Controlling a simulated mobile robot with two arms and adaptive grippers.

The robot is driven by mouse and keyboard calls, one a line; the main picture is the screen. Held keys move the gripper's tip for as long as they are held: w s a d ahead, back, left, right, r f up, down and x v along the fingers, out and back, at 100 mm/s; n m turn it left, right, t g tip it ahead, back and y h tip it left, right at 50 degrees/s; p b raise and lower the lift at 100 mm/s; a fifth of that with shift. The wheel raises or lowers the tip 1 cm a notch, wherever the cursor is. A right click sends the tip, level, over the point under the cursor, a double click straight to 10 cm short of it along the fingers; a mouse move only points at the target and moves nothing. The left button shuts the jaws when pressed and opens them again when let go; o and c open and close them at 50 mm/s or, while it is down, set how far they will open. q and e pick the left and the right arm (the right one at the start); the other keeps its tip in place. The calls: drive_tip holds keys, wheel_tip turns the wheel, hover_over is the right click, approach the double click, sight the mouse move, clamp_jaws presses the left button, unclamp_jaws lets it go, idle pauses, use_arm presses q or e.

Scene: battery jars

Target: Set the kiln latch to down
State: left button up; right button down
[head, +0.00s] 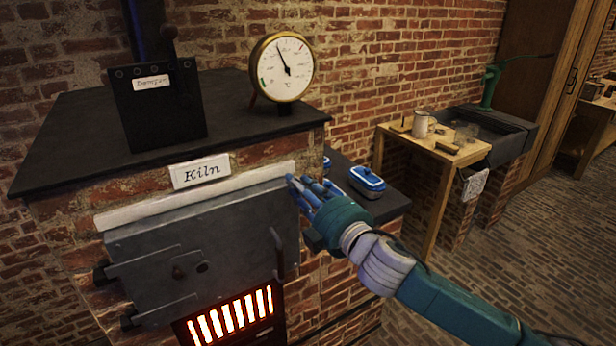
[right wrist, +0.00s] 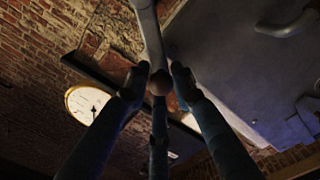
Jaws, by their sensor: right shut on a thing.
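The kiln's grey metal door (head: 200,255) is closed in the head view, below the "Kiln" label (head: 200,171). My right gripper (head: 293,182) is at the door's upper right corner, with its fingers together. In the right wrist view its fingers (right wrist: 158,85) are shut around a small brownish round knob (right wrist: 160,82) at the end of a pale grey lever, the kiln latch (right wrist: 148,32). In the head view I cannot make out the latch at my fingers, and I cannot tell its exact angle. My left gripper is not in view.
A round gauge (head: 284,68) and a black damper box (head: 158,105) stand on the kiln top. A curved handle (head: 277,252) is on the door. Glowing slots (head: 230,316) are below it. A blue dish (head: 367,181) sits on a dark shelf to the right.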

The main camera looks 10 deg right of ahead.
drive_tip(key=f+n, duration=0.1)
drive_tip(key=a+f+n, duration=0.1)
drive_tip(key=f+n, duration=0.1)
drive_tip(key=shift+s+a+f+n, duration=0.2)
drive_tip(key=shift+s+f+n, duration=0.05)
drive_tip(key=shift+f+n, duration=0.05)
wheel_tip(320, 180, down, 2)
drive_tip(key=n, duration=0.3)
drive_tip(key=shift+a+f, duration=0.15)
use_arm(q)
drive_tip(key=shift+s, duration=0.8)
use_arm(e)
drive_tip(key=shift+f+n, duration=0.25)
drive_tip(key=shift+n, duration=0.15)
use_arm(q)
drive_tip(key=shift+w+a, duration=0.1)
use_arm(e)
drive_tip(key=c, duration=1.5)
unclamp_jaws()
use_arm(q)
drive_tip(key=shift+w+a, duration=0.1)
use_arm(e)
drive_tip(key=shift+d+r, duration=0.15)
drive_tip(key=shift+d, duration=0.05)
drive_tip(key=v, duration=1.2)
drive_tip(key=shift+a, duration=0.1)
